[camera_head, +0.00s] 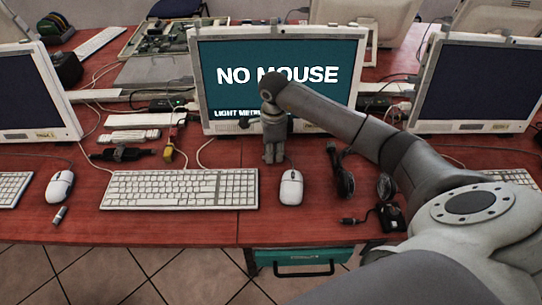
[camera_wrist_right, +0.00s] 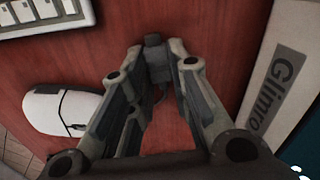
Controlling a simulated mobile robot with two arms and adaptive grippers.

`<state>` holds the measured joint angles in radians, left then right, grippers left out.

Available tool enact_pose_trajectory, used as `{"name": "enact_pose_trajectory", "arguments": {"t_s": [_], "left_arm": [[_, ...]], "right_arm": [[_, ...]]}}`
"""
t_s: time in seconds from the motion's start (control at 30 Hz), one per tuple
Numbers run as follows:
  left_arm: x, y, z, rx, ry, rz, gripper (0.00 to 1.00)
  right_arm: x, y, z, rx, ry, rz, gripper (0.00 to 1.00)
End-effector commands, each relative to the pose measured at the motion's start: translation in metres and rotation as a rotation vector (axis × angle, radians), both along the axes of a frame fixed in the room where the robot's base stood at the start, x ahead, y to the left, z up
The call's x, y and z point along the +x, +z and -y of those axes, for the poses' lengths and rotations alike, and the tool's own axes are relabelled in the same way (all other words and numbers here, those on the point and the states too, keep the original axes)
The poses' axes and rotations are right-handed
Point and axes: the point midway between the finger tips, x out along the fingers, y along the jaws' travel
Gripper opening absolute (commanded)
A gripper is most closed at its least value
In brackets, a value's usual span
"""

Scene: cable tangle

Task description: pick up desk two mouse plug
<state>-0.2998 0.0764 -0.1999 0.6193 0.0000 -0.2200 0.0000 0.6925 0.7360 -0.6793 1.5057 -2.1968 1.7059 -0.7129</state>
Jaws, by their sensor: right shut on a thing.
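My right gripper (camera_head: 273,160) points down at the desk between the white keyboard and the white mouse (camera_head: 290,187), in front of the middle monitor. In the right wrist view its fingers (camera_wrist_right: 158,62) are shut on a small dark plug (camera_wrist_right: 154,42), with a thin dark cable beside the fingers. The head view does not show the plug clearly, as the gripper hides it. The mouse also shows in the right wrist view (camera_wrist_right: 60,110), left of the fingers and apart from them. My left gripper is not in view.
The middle monitor (camera_head: 277,30) reads "NO MOUSE". The keyboard (camera_head: 180,189) lies left of the gripper. Dark cables (camera_head: 343,177) and a small black device (camera_head: 391,217) lie to the right. Another mouse (camera_head: 60,186) and a small plug (camera_head: 60,215) lie on the left.

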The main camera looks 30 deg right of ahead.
Motion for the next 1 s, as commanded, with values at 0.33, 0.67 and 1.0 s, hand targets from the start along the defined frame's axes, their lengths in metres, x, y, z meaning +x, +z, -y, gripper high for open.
{"name": "enact_pose_trajectory", "arguments": {"t_s": [0.33, 0.67, 1.0], "left_arm": [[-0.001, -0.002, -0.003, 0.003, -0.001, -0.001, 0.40], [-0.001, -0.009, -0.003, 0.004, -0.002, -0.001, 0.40], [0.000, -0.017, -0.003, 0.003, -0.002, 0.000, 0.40]], "right_arm": [[0.001, 0.007, 0.000, 0.000, 0.000, 0.002, 0.06], [-0.019, 0.058, -0.012, -0.002, 0.005, 0.006, 0.06], [-0.078, 0.108, -0.048, -0.001, 0.004, 0.004, 0.06]]}}
